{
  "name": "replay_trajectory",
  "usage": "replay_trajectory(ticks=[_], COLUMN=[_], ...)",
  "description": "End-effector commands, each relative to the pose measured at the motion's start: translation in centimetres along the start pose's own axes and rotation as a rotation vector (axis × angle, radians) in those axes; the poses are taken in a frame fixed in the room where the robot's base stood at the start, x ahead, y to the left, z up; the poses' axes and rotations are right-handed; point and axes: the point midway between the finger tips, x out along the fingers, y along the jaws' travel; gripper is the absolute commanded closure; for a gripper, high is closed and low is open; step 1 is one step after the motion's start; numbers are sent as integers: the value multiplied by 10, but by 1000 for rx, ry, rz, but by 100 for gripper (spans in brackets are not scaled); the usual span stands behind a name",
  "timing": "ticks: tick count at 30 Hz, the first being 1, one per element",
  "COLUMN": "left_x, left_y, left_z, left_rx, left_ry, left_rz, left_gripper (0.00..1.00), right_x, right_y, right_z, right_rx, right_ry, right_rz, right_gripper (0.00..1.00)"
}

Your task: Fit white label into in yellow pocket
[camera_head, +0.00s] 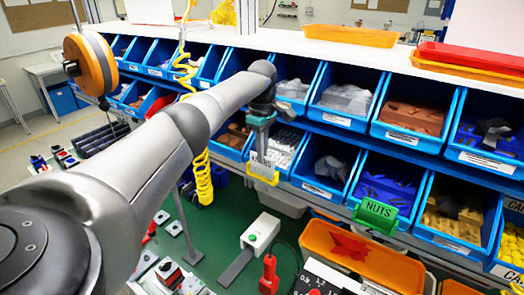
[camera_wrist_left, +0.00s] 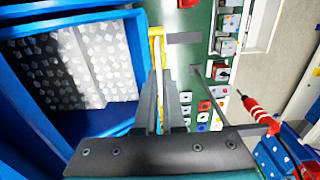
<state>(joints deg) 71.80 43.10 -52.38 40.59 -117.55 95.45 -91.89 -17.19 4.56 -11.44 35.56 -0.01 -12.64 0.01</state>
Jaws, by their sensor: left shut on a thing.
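My left gripper (camera_head: 262,156) reaches down to the front of a blue bin in the lower row. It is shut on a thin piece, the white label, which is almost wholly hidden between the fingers. The yellow pocket (camera_head: 263,178) is a narrow yellow frame at the bin's front, just below the fingertips. In the left wrist view the yellow pocket (camera_wrist_left: 156,35) is a thin upright strip beyond the fingers (camera_wrist_left: 162,85). I cannot tell whether the label is inside the pocket. My right gripper is not in view.
The bin with light grey parts (camera_wrist_left: 75,65) is left of the fingers in the wrist view. A green NUTS holder (camera_head: 376,213) hangs on a bin to the right. An orange tray (camera_head: 365,262) is below. A coiled yellow hose (camera_head: 203,178) hangs left of the gripper.

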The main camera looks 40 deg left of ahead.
Motion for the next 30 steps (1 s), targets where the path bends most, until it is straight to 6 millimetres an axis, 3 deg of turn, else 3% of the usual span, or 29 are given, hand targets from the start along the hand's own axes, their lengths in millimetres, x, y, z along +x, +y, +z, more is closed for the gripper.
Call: replay_trajectory(ticks=[11, 12, 19, 30], left_x=[6, 5, 4, -4], left_y=[0, 0, 0, 1], left_z=[0, 0, 0, 0], left_rx=[0, 0, 0, 0], left_ry=[1, 1, 1, 0], left_rz=[0, 0, 0, 4], left_gripper=[100, 89, 64, 64], right_x=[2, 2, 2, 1], right_y=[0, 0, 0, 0], right_z=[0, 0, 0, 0], right_rx=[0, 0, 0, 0], right_ry=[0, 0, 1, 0], right_rz=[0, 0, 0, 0], right_gripper=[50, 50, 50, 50])
